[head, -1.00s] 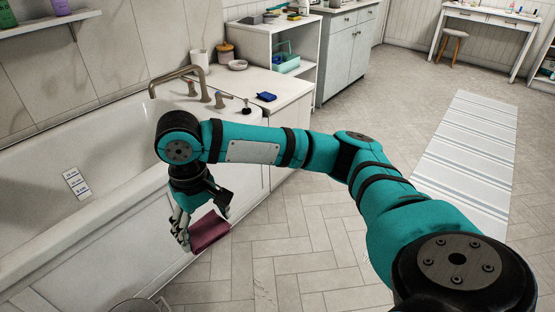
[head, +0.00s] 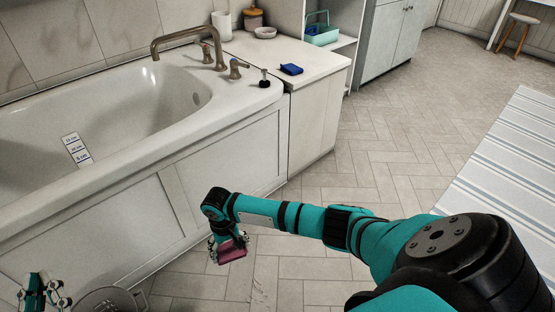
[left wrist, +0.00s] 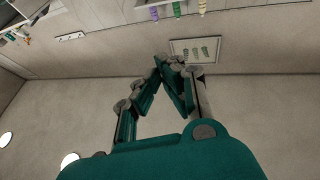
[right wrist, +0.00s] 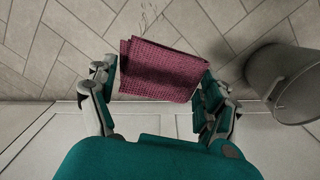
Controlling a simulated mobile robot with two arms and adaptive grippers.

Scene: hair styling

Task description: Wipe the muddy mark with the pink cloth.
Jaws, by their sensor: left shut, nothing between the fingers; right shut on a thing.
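The pink cloth (head: 232,254) hangs in my right gripper (head: 228,243), low over the floor in front of the bathtub. In the right wrist view the folded cloth (right wrist: 160,70) spans between the two fingers of the right gripper (right wrist: 160,82), which is shut on it. A faint patch of thin marks on the floor tiles (head: 258,290) lies a little nearer than the cloth, and shows beyond the cloth in the right wrist view (right wrist: 150,16). I cannot tell its colour well. My left gripper (head: 42,292) is at the lower left; its fingertips meet, empty, in the left wrist view (left wrist: 168,62).
A grey metal bin (head: 108,300) stands on the floor left of the cloth, also in the right wrist view (right wrist: 290,82). The bathtub (head: 120,190) is close behind my right gripper. A striped rug (head: 505,165) lies at the right. The floor between is clear.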

